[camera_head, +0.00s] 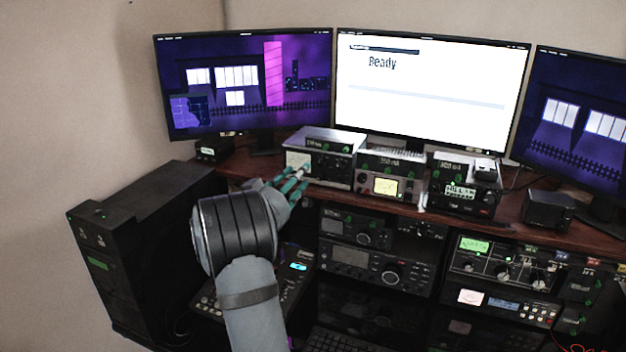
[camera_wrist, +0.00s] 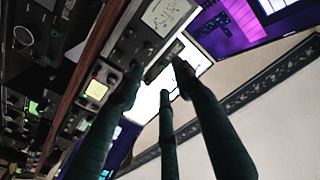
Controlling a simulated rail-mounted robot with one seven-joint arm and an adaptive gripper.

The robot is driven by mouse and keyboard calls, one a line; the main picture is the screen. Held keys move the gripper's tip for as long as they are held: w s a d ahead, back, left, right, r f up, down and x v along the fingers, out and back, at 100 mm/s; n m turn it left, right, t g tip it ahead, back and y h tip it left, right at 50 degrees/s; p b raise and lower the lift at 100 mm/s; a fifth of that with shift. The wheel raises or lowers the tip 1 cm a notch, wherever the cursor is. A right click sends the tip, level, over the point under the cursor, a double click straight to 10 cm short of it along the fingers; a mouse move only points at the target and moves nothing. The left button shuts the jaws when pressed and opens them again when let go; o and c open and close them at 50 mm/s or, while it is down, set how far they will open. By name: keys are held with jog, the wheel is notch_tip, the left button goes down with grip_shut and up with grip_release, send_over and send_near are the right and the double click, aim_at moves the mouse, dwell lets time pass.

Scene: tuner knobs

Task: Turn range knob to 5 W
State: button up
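The leftmost tuner (camera_head: 340,142) on the desk is a silver-topped box with a pale meter at the left of its front and dark knobs to the right. It also shows tilted at the top of the wrist view, with its meter (camera_wrist: 165,14) and small knobs (camera_wrist: 128,33). I cannot read its labels or tell which knob is the range knob. My gripper (camera_head: 298,174) is just in front of this tuner, by the lower part of its meter. In the wrist view its green fingers (camera_wrist: 158,78) are spread apart and hold nothing. Contact with the panel cannot be judged.
Two more tuners (camera_head: 390,182) (camera_head: 462,190) stand to the right on the wooden desk. Monitors (camera_head: 430,110) rise behind them. Radios (camera_head: 375,268) fill the shelves below the desk edge. A black tower case (camera_head: 150,235) stands at the left.

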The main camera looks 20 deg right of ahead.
aim_at(320, 164)
jog(key=p+x, duration=0.1)
jog(key=x, duration=0.2)
jog(key=f+p+x, duration=0.1)
jog(key=p+x, duration=0.1)
jog(key=x, duration=0.1)
jog(key=f+p+x, duration=0.1)
jog(key=x, duration=0.3)
jog(key=shift+s+d+p, duration=0.25)
jog(key=shift+d+p, duration=0.15)
jog(key=shift+d, duration=0.05)
jog(key=shift+w+f, duration=0.15)
jog(key=shift+w, duration=0.05)
jog(key=shift+c, duration=0.5)
jog(key=c, duration=0.7)
grip_shut()
